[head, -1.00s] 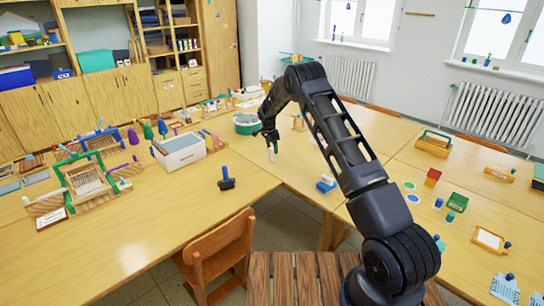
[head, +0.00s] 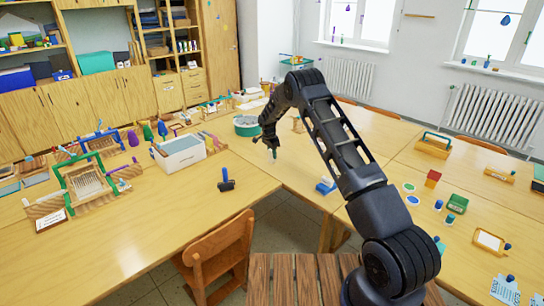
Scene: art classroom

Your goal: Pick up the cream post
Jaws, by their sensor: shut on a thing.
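My gripper (head: 268,141) is over the far middle part of the table, right of the white box and in front of the green tub. It points down and is shut on a slim upright thing, small in the head view. A pale piece showed at the fingertips a second ago, which fits the cream post. Now the fingers hide most of it, and a small dark teal bit (head: 274,154) shows just below them. I cannot tell whether its lower end touches the table.
The white box (head: 181,156) stands left of my gripper, and the green tub (head: 247,128) stands just behind it. A wooden chair (head: 222,250) stands at the front.

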